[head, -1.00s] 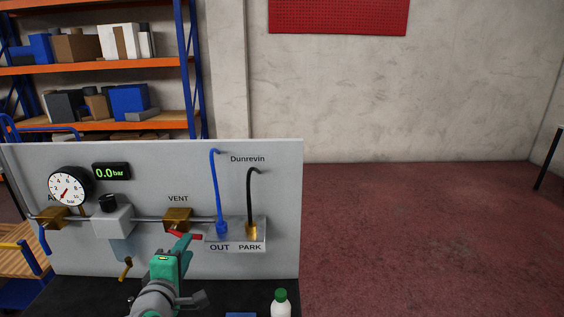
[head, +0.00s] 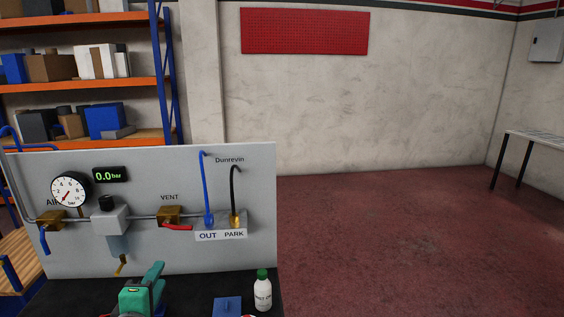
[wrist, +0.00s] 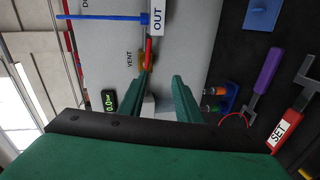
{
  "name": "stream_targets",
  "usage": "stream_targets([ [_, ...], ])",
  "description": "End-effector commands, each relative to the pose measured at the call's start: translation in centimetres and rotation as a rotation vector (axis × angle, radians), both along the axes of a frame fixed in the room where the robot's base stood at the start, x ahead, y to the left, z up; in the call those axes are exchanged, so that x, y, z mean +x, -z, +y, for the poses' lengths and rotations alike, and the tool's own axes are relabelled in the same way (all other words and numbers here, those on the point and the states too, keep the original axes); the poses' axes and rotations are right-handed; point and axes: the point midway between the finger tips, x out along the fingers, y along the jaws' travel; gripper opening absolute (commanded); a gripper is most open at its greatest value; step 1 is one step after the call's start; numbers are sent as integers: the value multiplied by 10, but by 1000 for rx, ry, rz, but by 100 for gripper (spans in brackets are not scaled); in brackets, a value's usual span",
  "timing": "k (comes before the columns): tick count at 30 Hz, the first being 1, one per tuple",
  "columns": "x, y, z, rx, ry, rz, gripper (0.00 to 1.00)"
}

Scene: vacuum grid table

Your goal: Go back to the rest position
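My gripper (head: 146,285) shows at the bottom of the head view, low in front of the panel. In the wrist view my gripper (wrist: 160,85) has its two green fingers apart with nothing held between them. The grey panel (head: 150,165) carries a gauge (head: 70,189), a display (head: 110,174) reading 0.0 bar and a VENT valve (head: 170,215) with a red handle (head: 177,227). The blue hose (head: 205,185) is at OUT and the black hose (head: 233,195) at PARK. My gripper is apart from the red handle.

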Motion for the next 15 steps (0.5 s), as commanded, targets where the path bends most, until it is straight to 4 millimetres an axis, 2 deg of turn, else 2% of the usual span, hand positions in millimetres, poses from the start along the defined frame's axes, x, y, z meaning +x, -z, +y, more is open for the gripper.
stream_targets([
  [1,-1,8,-2,9,-1,10,31],
  [11,-7,48,-10,103,-12,43,31],
  [15,-13,72,-19,162,-11,64,31],
])
